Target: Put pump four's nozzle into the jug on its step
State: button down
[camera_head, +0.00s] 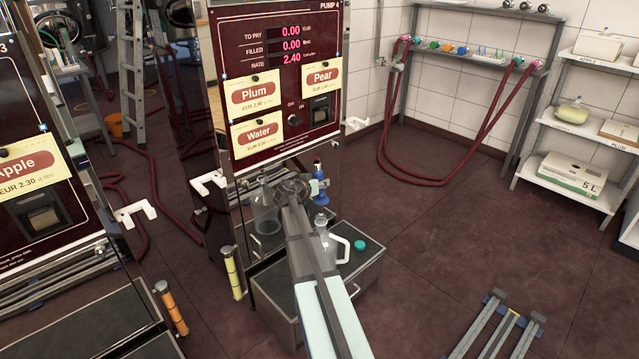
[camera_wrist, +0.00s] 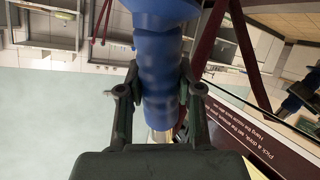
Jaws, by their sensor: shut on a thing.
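Pump 4 (camera_head: 243,32) stands at the centre of the head view. A blue nozzle (camera_head: 320,192) is held in front of its panel, above the step (camera_head: 285,299). My gripper (camera_head: 305,186) is shut on this nozzle. In the wrist view my gripper (camera_wrist: 160,95) has its dark fingers on both sides of the nozzle's blue body (camera_wrist: 160,70). A clear jug with a white handle (camera_head: 343,250) stands on the step, partly hidden behind my arm. The nozzle is above the jug and apart from it; the spout's exact aim is hard to tell.
A clear bottle-like vessel (camera_head: 266,218) stands left of my arm. A teal cap (camera_head: 360,245) lies on the step. A low folding stand (camera_head: 497,325) is on the floor at right, shelves (camera_head: 580,125) beyond. Pump 3 (camera_head: 45,130) stands at left.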

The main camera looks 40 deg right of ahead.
aim_at(319, 201)
jog(key=shift+f, duration=0.2)
jog(key=shift+f+b, duration=3.7)
jog(key=shift+b, duration=0.25)
jog(key=c, duration=0.7)
grip_release()
jog(key=v, duration=1.2)
